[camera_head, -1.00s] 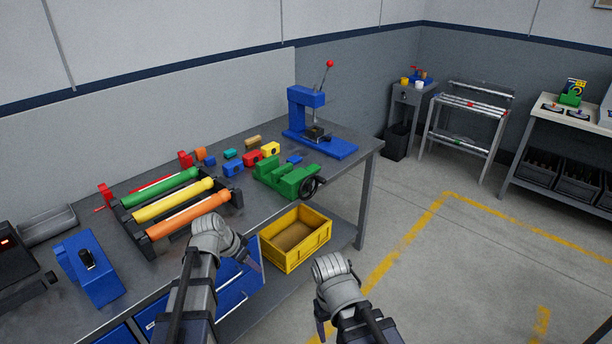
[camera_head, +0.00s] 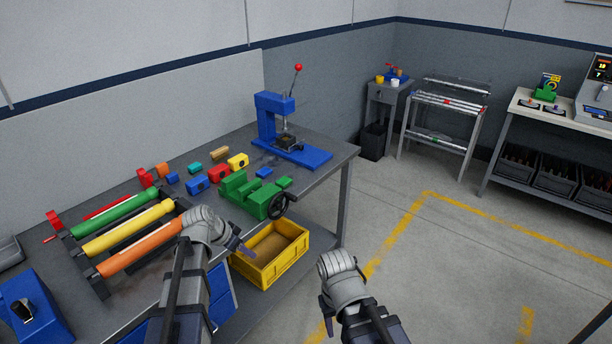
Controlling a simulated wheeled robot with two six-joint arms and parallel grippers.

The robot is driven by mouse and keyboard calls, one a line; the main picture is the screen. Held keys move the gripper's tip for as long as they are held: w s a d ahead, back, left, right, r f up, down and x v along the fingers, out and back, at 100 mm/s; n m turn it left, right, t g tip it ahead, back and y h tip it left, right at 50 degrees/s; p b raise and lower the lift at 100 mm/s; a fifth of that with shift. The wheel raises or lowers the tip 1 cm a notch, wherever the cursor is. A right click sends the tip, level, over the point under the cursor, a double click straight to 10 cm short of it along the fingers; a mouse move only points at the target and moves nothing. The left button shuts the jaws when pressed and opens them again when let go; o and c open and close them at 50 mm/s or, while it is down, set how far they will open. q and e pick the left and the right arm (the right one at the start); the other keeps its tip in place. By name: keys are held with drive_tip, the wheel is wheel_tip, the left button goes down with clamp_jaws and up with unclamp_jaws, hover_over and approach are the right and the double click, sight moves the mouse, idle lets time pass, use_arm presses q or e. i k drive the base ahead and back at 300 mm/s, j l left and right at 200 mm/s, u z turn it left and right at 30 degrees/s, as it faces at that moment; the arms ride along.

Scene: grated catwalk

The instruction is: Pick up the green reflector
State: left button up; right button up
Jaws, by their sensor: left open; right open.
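I cannot surely tell which thing is the green reflector. A small green spot also shows on the far rack. My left gripper (camera_head: 243,247) is open and empty in front of the bench, beside the yellow bin. My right gripper (camera_head: 327,305) is open over the floor, right of the bin, with its fingers partly hidden by its wrist. Neither touches a green thing.
The workbench (camera_head: 315,175) carries a blue press (camera_head: 280,130) and several small coloured blocks. A yellow bin (camera_head: 270,255) sits at its front. The floor at right is clear.

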sight(284, 181)
drive_tip(key=i+l+z, duration=0.15)
drive_tip(key=i, duration=0.2)
drive_tip(key=i+l+z, duration=0.2)
drive_tip(key=i, duration=0.15)
drive_tip(key=i+u, duration=0.45)
drive_tip(key=i, duration=0.2)
drive_tip(key=i+j, duration=0.15)
